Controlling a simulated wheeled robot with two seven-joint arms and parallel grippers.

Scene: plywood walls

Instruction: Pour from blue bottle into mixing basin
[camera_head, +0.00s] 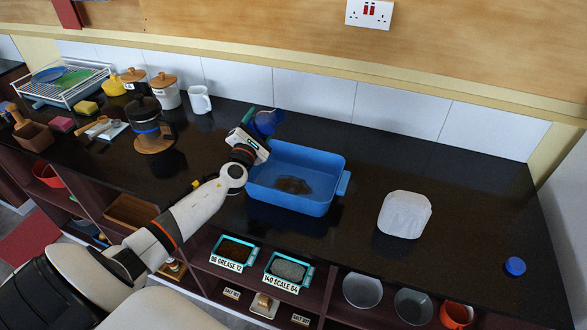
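The blue mixing basin (264,201) sits on the black counter near the middle. A dark brownish patch lies on its floor. My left gripper (257,133) is at the basin's far left corner, seemingly above the rim. The blue bottle (266,122) is at its fingertips, and the gripper appears shut on it. The bottle looks tilted; the gripper hides much of it, and its mouth is not clear. I cannot make out a stream. A round blue cap (515,267) lies alone on the counter at the right. My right gripper is not in view.
A white rounded block (405,214) lies right of the basin. A French press (148,122), white mug (199,100), lidded jars (165,90) and dish rack (62,84) stand to the left. Shelves below hold labelled trays (288,270) and bowls (362,290). The counter's right side is mostly clear.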

